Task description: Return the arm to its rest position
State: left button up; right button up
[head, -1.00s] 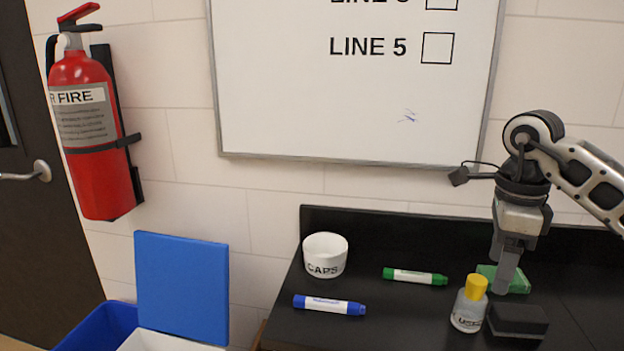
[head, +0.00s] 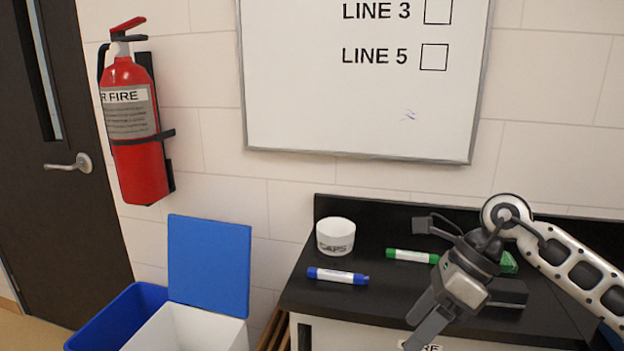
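My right arm comes in from the right. Its gripper (head: 422,324) hangs tilted down and to the left in front of the black counter (head: 382,297). Nothing shows held in it. Its two fingers overlap in this view, so the gap between them is unclear. My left arm and gripper are not in view.
A white caps cup (head: 335,237), a blue marker (head: 338,276) and a green marker (head: 412,256) are on the counter. A green object (head: 509,263) and black block (head: 508,293) are partly behind my arm. A white bin (head: 190,330) with a blue lid (head: 208,270) stands left.

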jog(key=s+a+r+m+t+y, duration=0.1)
jog(key=s+a+m+y, duration=0.2)
jog(key=a+m+y, duration=0.3)
jog(key=s+a+r+m+t+y, duration=0.1)
jog(key=s+a+m+y, duration=0.15)
jog(key=a+y, duration=0.55)
jog(key=w+d+f+m+t+h, duration=0.1)
jog(key=d+f+m+t+h, duration=0.45)
jog(key=m, duration=0.85)
jog(key=w+d+f+m+t+h, duration=0.1)
jog(key=d+f+m+t+h, duration=0.2)
jog(key=f+m+t+h, duration=0.7)
jog(key=s+d+f+m+g+h, duration=0.1)
jog(key=s+d+f+m+g, duration=0.1)
jog(key=s+f+m, duration=0.4)
jog(key=s+d+f+m+g+h, duration=0.1)
jog(key=s+d+f+m+g, duration=0.1)
jog(key=s+f+m+g, duration=0.2)
jog(key=s+f+m, duration=0.1)
jog(key=s+m, duration=0.2)
jog(key=m, duration=0.1)
jog(key=shift+d+f, duration=0.2)
jog(key=shift+f, duration=0.15)
